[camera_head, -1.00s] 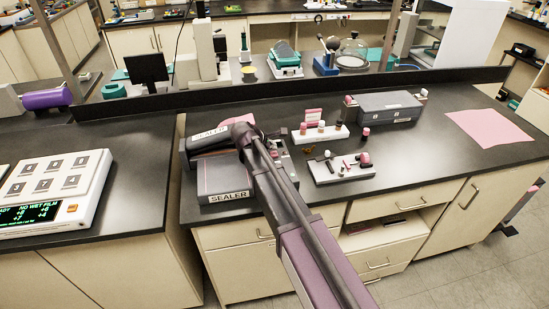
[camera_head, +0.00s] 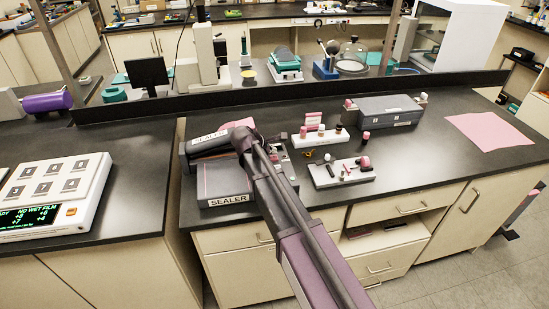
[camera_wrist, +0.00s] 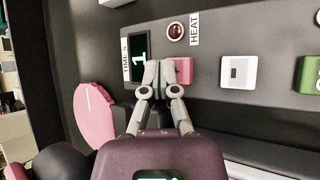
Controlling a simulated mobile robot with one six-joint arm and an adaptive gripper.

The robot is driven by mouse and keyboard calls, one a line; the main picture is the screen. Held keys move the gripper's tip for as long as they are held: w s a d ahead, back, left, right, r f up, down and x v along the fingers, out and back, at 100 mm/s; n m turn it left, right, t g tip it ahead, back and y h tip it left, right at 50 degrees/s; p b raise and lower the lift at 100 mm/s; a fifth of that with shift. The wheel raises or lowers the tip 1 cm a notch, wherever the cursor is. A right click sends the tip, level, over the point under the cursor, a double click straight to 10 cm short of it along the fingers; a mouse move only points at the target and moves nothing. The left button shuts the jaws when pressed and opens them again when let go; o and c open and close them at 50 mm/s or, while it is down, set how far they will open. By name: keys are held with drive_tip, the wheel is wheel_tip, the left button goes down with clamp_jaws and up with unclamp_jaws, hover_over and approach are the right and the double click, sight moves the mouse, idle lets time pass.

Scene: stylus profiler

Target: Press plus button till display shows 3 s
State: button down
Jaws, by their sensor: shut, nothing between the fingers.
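The sealer (camera_head: 222,184) stands on the dark bench, and my arm reaches over it. In the wrist view, its panel has a dark display (camera_wrist: 139,42) with a green digit that looks like 1, turned sideways and partly hidden. It is labelled TIME S. My gripper (camera_wrist: 160,76) is shut and empty, its tips at the panel over the display's lower edge and beside a pink button (camera_wrist: 184,70). The fingers cover part of the pink button. Whether they touch it I cannot tell. A white button (camera_wrist: 238,72) and a green button (camera_wrist: 311,75) lie further right. No plus sign is readable.
A red lamp (camera_wrist: 175,33) labelled HEAT is above the pink button. A pink rounded part (camera_wrist: 94,115) is left of my gripper. A small tray (camera_head: 342,175) with loose parts and a white rack (camera_head: 320,138) stand right of the sealer. The bench's right side has free room.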

sight(273, 157)
drive_tip(key=shift+f, duration=0.15)
idle(0.5)
drive_tip(key=shift+f+b, duration=0.25)
drive_tip(key=shift+b, duration=0.2)
drive_tip(key=shift+f+b, duration=0.4)
drive_tip(key=shift+f, duration=0.05)
idle(0.9)
drive_tip(key=shift+r, duration=0.2)
drive_tip(key=shift+r+p, duration=0.7)
drive_tip(key=shift+p, duration=0.15)
drive_tip(key=shift+r+p, duration=2.5)
drive_tip(key=shift+p, duration=0.05)
idle(0.4)
